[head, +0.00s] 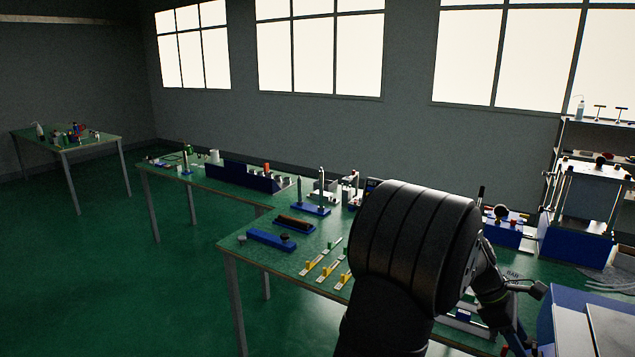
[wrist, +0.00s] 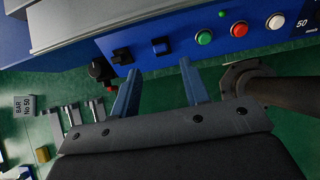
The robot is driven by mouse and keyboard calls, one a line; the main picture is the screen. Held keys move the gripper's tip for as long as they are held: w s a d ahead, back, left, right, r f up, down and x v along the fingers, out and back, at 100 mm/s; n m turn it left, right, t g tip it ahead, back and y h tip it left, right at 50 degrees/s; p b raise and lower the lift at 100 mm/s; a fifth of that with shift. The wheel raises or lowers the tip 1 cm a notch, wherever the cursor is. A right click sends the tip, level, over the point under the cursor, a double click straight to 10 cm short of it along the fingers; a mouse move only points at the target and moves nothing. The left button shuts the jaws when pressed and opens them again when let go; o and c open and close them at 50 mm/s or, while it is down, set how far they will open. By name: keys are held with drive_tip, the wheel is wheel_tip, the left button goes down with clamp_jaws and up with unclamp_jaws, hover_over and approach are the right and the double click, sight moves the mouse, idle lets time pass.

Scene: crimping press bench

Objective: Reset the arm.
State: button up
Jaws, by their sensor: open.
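My gripper (wrist: 160,88) shows in the wrist view as two blue fingers, spread apart with nothing between them. It is open and empty, over the green surface just in front of a blue control panel (wrist: 180,45). I cannot tell whether the fingertips touch the panel. In the head view my arm (head: 415,245) stands at the right front, its big black joint covering part of the bench. My gripper is low at the right there, and its fingers are mostly hidden.
The panel has a green button (wrist: 204,37), a red button (wrist: 238,28) and a white button (wrist: 276,20). The bench holds a blue block (head: 270,239) and yellow-ended strips (head: 308,268). A shelf rack (head: 590,124) stands right.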

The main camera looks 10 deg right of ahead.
drive_tip(key=x, duration=0.8)
